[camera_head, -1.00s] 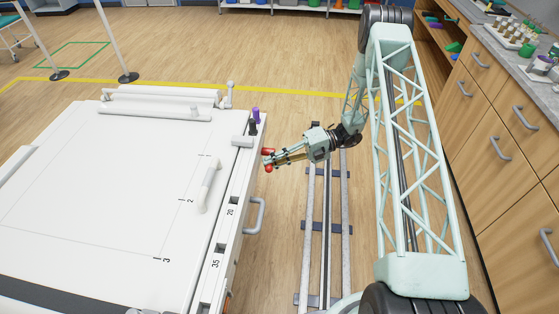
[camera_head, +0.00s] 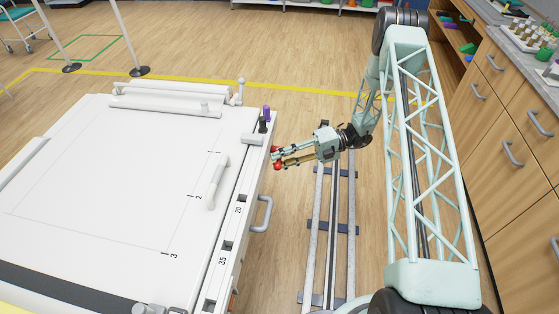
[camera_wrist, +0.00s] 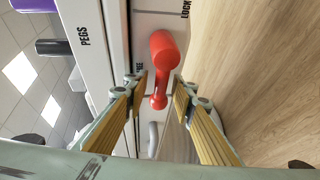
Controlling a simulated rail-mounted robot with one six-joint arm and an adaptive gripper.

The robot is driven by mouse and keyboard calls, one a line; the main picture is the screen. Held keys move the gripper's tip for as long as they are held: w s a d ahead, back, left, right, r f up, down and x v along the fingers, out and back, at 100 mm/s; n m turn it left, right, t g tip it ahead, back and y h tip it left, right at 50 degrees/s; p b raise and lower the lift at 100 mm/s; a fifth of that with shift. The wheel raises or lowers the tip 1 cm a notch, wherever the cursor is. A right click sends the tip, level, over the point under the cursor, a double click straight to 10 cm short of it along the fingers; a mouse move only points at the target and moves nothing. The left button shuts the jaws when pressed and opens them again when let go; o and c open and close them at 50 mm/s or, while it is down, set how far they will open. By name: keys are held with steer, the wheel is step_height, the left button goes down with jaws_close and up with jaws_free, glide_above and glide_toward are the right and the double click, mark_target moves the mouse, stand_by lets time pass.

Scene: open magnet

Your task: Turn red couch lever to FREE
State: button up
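The red couch lever (camera_wrist: 162,58) is on the couch's side panel. In the wrist view its large rounded knob is toward the top and its small end lies lower, between my fingers. In the head view its red parts (camera_head: 277,167) show at the couch's right edge, at my fingertips. My gripper (camera_wrist: 160,90) is open, with one finger on each side of the lever's lower part; a gap seems to show on both sides. LOCK (camera_wrist: 186,9) is printed beyond the knob at upper right. A partly hidden label, likely FREE (camera_wrist: 139,68), is beside the lever on the left.
The white couch (camera_head: 120,180) fills the left of the head view. A purple peg and a black peg (camera_head: 263,125) stand at its corner. A grey side handle (camera_head: 262,213) sticks out nearer. Floor rails (camera_head: 333,235) run alongside; wooden drawers (camera_head: 500,150) stand at right.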

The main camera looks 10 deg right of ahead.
steer(key=d+r, duration=0.2)
steer(key=d, duration=1)
steer(key=shift+w, duration=0.15)
steer(key=shift+a+r, duration=0.1)
steer(key=shift+r, duration=0.05)
stand_by(0.6)
steer(key=s+a+r+n+g+h, duration=0.1)
steer(key=s+a+r+n+h, duration=0.4)
steer(key=r, duration=0.6)
steer(key=s+a+r+n+g, duration=0.1)
steer(key=s+r+n, duration=0.2)
steer(key=r+n, duration=0.55)
steer(key=s+a+r+n+g+h, duration=0.1)
steer(key=s+a+r+n+h, duration=0.25)
steer(key=r, duration=0.95)
steer(key=s+a+r+n+t+h, duration=0.15)
steer(key=s+r+n+h, duration=0.25)
steer(key=s+r+n, duration=0.6)
steer(key=s+d+r+n+t+h, duration=0.1)
steer(key=s+n, duration=0.4)
steer(key=s, duration=0.6)
steer(key=s+d+r+n+t+h, duration=0.1)
steer(key=s+r+n+t, duration=0.3)
steer(key=s, duration=0.8)
steer(key=shift+d+r+n+t+h, duration=0.15)
steer(key=shift+r+n+t+h, duration=0.45)
steer(key=shift+r, duration=0.65)
